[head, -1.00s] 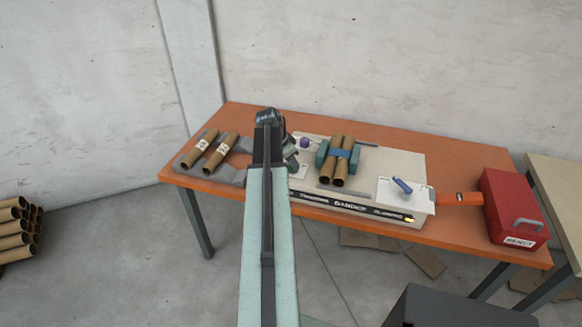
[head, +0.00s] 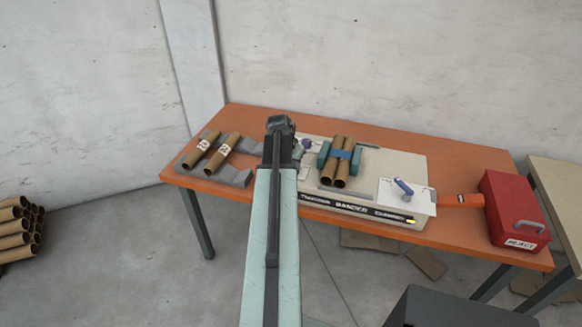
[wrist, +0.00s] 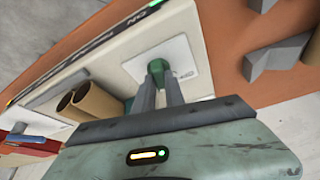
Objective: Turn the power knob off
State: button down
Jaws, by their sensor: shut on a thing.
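In the wrist view, a small green knob (wrist: 157,67) stands on a white plate (wrist: 187,60) of the cream machine. I take it for the power knob; its label is too small to read. My gripper (wrist: 158,80) is shut on this knob, with one grey finger on either side. In the head view, my arm covers the knob and most of the fingers. The machine (head: 400,162) sits on the orange table and has a dark front strip with a yellow light (head: 411,221).
Two brown tubes (head: 342,170) lie banded in teal clamps on the machine. A blue lever (head: 403,187) stands on its right plate. Labelled tubes (head: 222,153) lie in a grey rack at left. A red box (head: 514,208) stands at the table's right end.

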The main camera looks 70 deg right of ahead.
jog(key=n, duration=0.2)
jog(key=n+t, duration=0.1)
jog(key=n, duration=0.1)
jog(key=n+t, duration=0.1)
jog(key=n, duration=0.1)
jog(key=shift+s+d, duration=0.2)
jog(key=shift+s, duration=0.2)
jog(key=n+t, duration=0.1)
jog(key=n, duration=0.3)
jog(key=shift+t+y, duration=0.4)
jog(key=shift+n, duration=0.5)
jog(key=c, duration=1.4)
grip_release()
jog(key=p+v, duration=0.7)
jog(key=v, duration=0.1)
